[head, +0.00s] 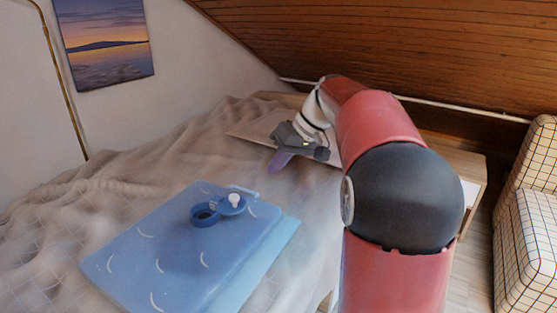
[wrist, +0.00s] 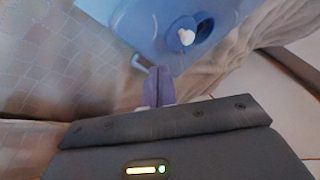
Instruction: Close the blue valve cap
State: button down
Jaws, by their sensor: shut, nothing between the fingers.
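A blue inflatable pad (head: 150,245) with white curved marks lies on the bed. On its top is a blue valve: a hollow dark-blue ring (head: 205,214) beside a round blue piece with a white knob (head: 234,201). The two sit side by side, so the cap appears open; I cannot tell which piece is the cap. The white knob also shows in the wrist view (wrist: 186,37). My gripper (head: 278,162) is beyond the pad's far right corner, apart from the valve. Its purple fingers (wrist: 160,84) are together and empty.
The rumpled grey-beige bedspread (head: 120,175) surrounds the pad. A flat pale board (head: 250,125) lies behind my gripper. A wooden cabinet (head: 470,185) and a checked armchair (head: 527,220) stand at the right. The sloped wooden ceiling (head: 400,45) hangs above. Space over the pad is clear.

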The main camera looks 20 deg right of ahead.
aim_at(231, 200)
jog(key=x, duration=0.6)
jog(key=shift+b, duration=0.3)
jog(key=shift+s+a+f, duration=0.15)
jog(key=shift+a, duration=0.85)
jog(key=shift+s+a+f, duration=0.15)
jog(key=shift+s+a, duration=0.05)
jog(key=shift+a, duration=0.75)
jog(key=shift+s+a, duration=0.1)
